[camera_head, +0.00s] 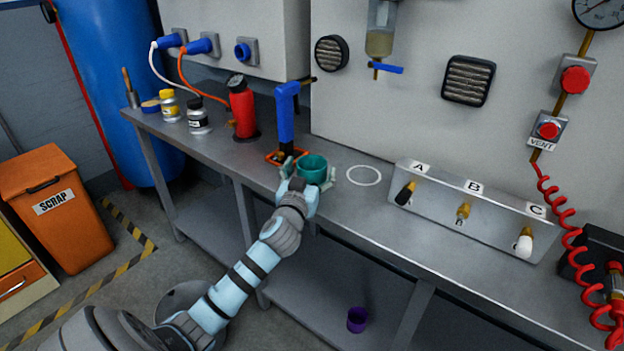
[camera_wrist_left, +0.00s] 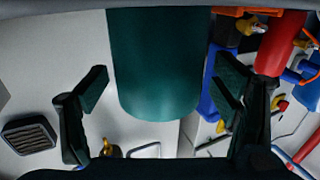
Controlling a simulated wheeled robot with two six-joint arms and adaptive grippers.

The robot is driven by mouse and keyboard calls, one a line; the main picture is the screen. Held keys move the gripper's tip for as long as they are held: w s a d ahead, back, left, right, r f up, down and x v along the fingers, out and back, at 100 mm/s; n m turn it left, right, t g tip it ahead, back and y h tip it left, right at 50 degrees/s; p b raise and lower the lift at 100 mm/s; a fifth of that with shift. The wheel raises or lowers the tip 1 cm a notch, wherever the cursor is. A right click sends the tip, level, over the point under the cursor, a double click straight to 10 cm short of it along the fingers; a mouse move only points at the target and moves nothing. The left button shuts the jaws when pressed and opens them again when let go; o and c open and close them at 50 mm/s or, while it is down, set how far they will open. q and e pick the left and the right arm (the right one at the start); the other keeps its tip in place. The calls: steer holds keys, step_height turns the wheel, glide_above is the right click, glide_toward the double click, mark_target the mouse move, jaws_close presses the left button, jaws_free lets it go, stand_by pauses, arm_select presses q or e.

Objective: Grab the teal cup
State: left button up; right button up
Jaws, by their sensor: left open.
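The teal cup (camera_head: 312,169) stands upright on the metal workbench in the head view, just left of a white painted circle (camera_head: 363,175). My left gripper (camera_head: 309,184) is at the near side of the cup, with its fingers around the cup's sides. In the left wrist view the cup (camera_wrist_left: 155,65) fills the upper middle. The two black fingers of the gripper (camera_wrist_left: 162,95) are spread apart, with a gap visible on each side of the cup. My right gripper is not in view.
A blue-handled tool (camera_head: 286,115) in an orange base (camera_head: 290,155) stands close behind-left of the cup. A red bottle (camera_head: 242,108) is further left. A valve panel (camera_head: 470,212) marked A, B, C is on the right. A purple cup (camera_head: 357,320) is on the lower shelf.

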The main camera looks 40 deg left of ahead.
arm_select(q)
steer(key=shift+w+a+f, duration=0.2)
steer(key=shift+w, duration=0.35)
steer(key=c, duration=1.2)
